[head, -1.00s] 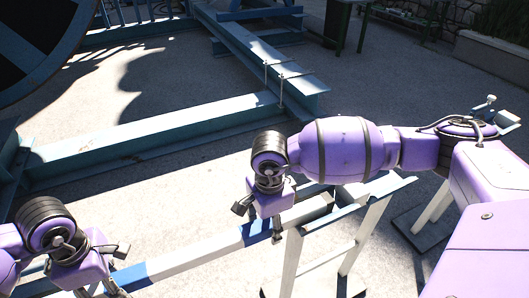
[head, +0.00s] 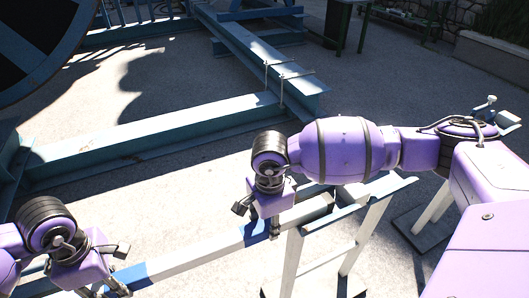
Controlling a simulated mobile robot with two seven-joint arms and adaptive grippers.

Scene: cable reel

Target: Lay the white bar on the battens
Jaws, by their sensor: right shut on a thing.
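The white bar (head: 190,257) with blue bands runs from the lower left up to the right. My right gripper (head: 275,232) is shut on it at a blue band, pointing down. My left gripper (head: 116,287) is at the bar's other blue band, low at the left; its fingertips are small and near the frame edge, so their closure is unclear. A trestle (head: 335,255) with pale legs stands beside and below the bar's right part. Its top piece (head: 342,217) shows right of my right gripper. I cannot tell whether the bar touches it, or which pieces are the battens.
Long blue steel beams (head: 160,136) lie on the concrete behind the bar. A large dark wheel-like reel (head: 35,40) stands at the upper left. A green-legged table (head: 345,15) and a low wall (head: 500,58) are at the back right. Open ground lies between.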

